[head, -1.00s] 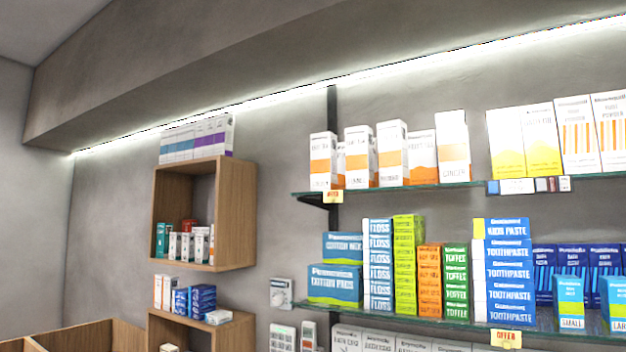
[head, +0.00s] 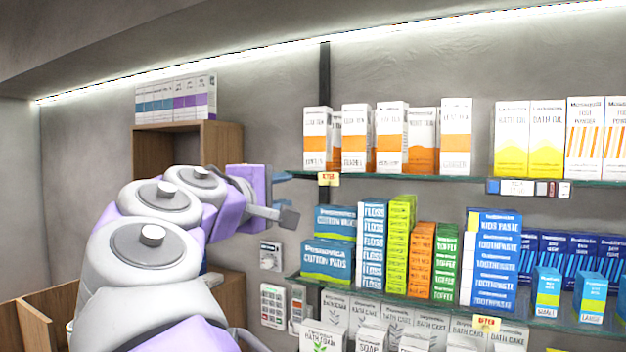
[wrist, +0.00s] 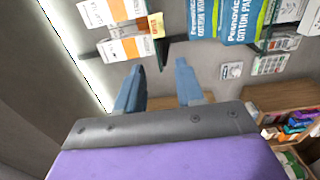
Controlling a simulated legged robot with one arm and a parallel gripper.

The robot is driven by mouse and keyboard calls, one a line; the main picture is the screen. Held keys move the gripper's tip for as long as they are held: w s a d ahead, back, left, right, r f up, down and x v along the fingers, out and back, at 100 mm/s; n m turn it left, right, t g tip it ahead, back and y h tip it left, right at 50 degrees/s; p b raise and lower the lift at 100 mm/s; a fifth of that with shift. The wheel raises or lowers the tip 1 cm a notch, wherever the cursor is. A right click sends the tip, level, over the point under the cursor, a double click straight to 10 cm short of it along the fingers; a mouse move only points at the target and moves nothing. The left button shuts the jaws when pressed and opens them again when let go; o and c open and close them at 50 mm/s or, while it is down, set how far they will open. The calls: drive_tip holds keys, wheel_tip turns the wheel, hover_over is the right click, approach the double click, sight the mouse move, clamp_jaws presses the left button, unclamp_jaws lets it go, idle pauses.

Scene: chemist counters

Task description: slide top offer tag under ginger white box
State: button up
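The top offer tag (head: 328,178), small and yellow with red, hangs on the front edge of the top glass shelf near its left end. It also shows in the wrist view (wrist: 155,25), ahead of the fingers. Several white boxes with orange stand on that shelf. The tall one at the right of that group (head: 455,138) seems to be the ginger white box; its lettering is hard to read. My gripper (head: 287,196) is open and empty, left of the tag and slightly lower. Its two fingers stand apart in the wrist view (wrist: 158,84).
The top glass shelf (head: 400,178) has a lower shelf (head: 400,300) beneath it, packed with coloured boxes. A lower offer tag (head: 487,323) hangs there. A wooden wall cube (head: 165,128) is behind my arm. A wall switch (head: 271,256) sits below the gripper.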

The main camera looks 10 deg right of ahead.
sight(325, 184)
drive_tip(key=shift+d+p+x, duration=0.25)
drive_tip(key=shift+p+x, duration=1.25)
drive_tip(key=shift+x, duration=6.85)
drive_tip(key=shift+s+f, duration=0.1)
drive_tip(key=shift+s, duration=0.05)
drive_tip(key=shift+c, duration=0.4)
drive_tip(key=shift+a, duration=0.1)
drive_tip(key=c, duration=0.6)
clamp_jaws()
drive_tip(key=shift+f, duration=0.2)
